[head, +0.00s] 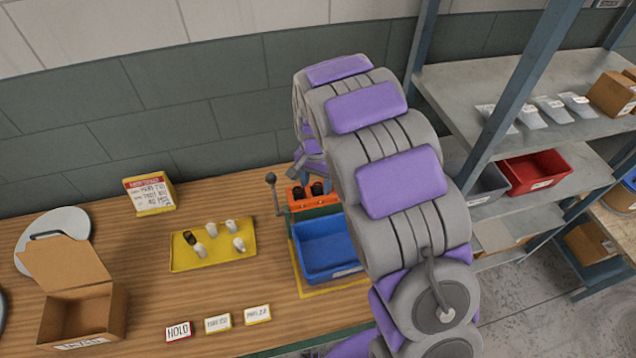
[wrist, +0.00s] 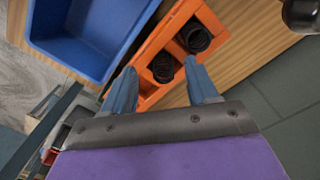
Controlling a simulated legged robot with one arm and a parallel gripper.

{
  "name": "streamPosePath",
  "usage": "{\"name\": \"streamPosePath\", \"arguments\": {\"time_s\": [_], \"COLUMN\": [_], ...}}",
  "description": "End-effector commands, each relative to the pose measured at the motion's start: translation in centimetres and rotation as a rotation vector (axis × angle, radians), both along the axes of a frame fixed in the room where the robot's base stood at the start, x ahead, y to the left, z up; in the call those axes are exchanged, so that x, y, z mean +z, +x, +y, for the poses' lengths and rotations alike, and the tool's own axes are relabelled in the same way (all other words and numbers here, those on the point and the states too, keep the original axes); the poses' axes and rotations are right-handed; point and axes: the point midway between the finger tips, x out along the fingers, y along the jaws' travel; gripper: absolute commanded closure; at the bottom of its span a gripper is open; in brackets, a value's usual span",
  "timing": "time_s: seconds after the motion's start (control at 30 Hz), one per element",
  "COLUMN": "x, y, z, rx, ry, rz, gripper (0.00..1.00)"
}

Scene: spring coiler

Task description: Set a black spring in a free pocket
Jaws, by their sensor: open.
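Two black springs stand side by side in an orange holder (head: 300,199); the nearer spring (wrist: 163,69) and the farther spring (wrist: 196,38) both show in the wrist view. My gripper (wrist: 159,67) is open, with its two blue-grey fingers on either side of the nearer spring. I cannot tell whether the fingers touch it. In the head view my gripper (head: 308,170) is just above the holder, partly hidden by my arm. A yellow tray (head: 180,262) left of the holder carries several white cylinders (head: 231,226) and one dark-topped piece (head: 190,238).
A blue bin (head: 318,268) stands in front of the holder. A lever with a round knob (head: 271,179) rises at its left. An open cardboard box (head: 80,318), label cards (head: 218,322) and a sign block (head: 150,194) are on the table. Shelves (head: 470,95) stand at right.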

Motion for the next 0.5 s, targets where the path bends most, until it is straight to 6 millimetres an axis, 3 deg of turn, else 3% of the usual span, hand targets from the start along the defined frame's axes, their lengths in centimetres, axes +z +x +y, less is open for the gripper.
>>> {"name": "streamPosePath", "arguments": {"time_s": [0.1, 0.5], "x": [3.7, 12.4], "y": [0.6, 1.0], "z": [-0.3, -0.8], "rx": [0.000, 0.001], "ry": [0.007, 0.015], "rz": [-0.030, -0.060], "gripper": [0.41, 0.41]}}
